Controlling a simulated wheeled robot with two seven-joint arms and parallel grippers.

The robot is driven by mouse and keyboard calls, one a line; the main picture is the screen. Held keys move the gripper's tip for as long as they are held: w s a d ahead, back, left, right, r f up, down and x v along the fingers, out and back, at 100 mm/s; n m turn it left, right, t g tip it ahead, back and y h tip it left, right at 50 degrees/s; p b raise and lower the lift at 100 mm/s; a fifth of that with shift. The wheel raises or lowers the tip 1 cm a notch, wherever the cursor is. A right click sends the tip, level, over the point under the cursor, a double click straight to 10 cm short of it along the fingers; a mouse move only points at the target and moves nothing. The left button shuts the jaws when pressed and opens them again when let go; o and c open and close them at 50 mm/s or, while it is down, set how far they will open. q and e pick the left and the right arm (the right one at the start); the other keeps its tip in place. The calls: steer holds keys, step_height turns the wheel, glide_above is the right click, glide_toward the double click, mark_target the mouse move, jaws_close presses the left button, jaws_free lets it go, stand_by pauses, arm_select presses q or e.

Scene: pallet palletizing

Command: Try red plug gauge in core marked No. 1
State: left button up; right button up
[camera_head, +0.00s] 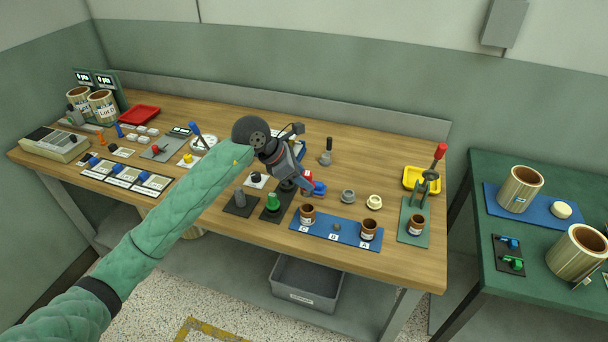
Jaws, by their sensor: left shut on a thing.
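My left gripper (305,183) reaches over the middle of the bench, tilted down to the right. It is shut on a small red and blue piece (319,189). I cannot tell whether this is the red plug gauge. Brown cores stand at C (307,214) and A (368,230) on a blue board (328,236). Another brown core (416,225) is in a green fixture with a red-knobbed lever (439,152). The marks on the cores are too small to read for a No. 1. My right gripper is out of view.
A grey ring (348,196) and a cream ring (375,202) lie behind the blue board. A yellow tray (421,179) is at the right, a red tray (139,114) at the far left. A green table (483,227) stands apart to the right. A grey bin (305,286) is below.

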mark_target(303, 192)
arm_select(q)
steer(key=shift+r+m+g, duration=0.1)
steer(key=shift+m+g, duration=0.3)
steer(key=shift+d+m, duration=0.1)
steer(key=shift+m, duration=0.3)
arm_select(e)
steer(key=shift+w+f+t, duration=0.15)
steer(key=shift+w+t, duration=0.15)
arm_select(q)
steer(key=shift+f, duration=1.9)
steer(key=shift+f+b, duration=0.3)
steer(key=shift+f, duration=0.2)
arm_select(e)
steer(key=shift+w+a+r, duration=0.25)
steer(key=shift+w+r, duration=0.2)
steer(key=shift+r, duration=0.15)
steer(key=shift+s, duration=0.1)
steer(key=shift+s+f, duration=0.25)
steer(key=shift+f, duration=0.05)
arm_select(q)
steer(key=shift+b, duration=0.45)
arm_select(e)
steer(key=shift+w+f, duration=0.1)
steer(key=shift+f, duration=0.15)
arm_select(q)
steer(key=shift+f+b, duration=0.35)
steer(key=shift+b, duration=0.35)
steer(key=shift+c, duration=0.2)
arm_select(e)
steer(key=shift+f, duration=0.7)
